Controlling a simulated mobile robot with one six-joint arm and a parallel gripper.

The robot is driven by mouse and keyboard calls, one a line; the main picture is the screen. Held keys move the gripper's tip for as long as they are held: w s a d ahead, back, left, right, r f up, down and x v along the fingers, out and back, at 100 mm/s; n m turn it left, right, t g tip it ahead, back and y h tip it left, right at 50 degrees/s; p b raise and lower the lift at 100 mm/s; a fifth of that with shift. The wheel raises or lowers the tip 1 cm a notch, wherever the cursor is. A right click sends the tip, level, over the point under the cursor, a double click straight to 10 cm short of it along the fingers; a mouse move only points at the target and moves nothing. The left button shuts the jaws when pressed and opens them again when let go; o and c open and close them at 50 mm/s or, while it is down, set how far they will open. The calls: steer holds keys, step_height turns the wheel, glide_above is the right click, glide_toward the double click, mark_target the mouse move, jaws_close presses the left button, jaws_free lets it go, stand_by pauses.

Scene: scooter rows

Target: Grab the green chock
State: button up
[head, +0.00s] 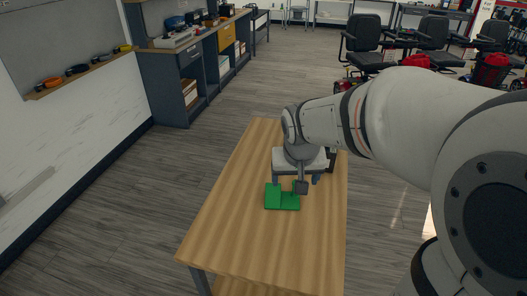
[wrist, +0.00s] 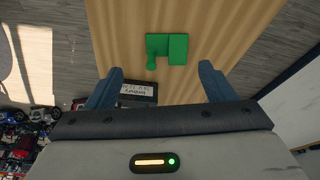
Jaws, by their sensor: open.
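The green chock (head: 273,197) lies on the wooden table, just on the near side of my gripper (head: 296,181) in the head view. Its left part looks taller than its right part. In the wrist view the chock (wrist: 178,49) is above and beyond the fingertips, roughly centred, with a small rounded knob at its lower left. My gripper (wrist: 160,70) is open, with its two blue fingers spread wide. The chock is not between the fingers. A dark part at my gripper overlaps the chock's right edge in the head view.
A black box with a white label (wrist: 138,92) lies on the table close to the left finger in the wrist view. The table (head: 262,245) is clear on its near side. A shelf (head: 80,73) and workbench (head: 168,85) line the left. Scooters (head: 362,45) stand far right.

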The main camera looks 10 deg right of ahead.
steer(key=m+b, duration=0.1)
steer(key=b, duration=0.6)
glide_toward(273, 194)
steer(key=shift+s+a+f+t, duration=0.15)
steer(key=shift+f+t, duration=0.15)
steer(key=shift+f, duration=0.5)
steer(key=x, duration=0.7)
steer(key=shift+w+d+f+b, duration=0.2)
steer(key=shift+w+f+b, duration=0.1)
steer(key=shift+b, duration=0.1)
steer(key=shift+s, duration=0.1)
steer(key=shift+c, duration=0.2)
steer(key=c, duration=1.3)
steer(key=shift+o, duration=0.2)
steer(key=shift+r, duration=0.1)
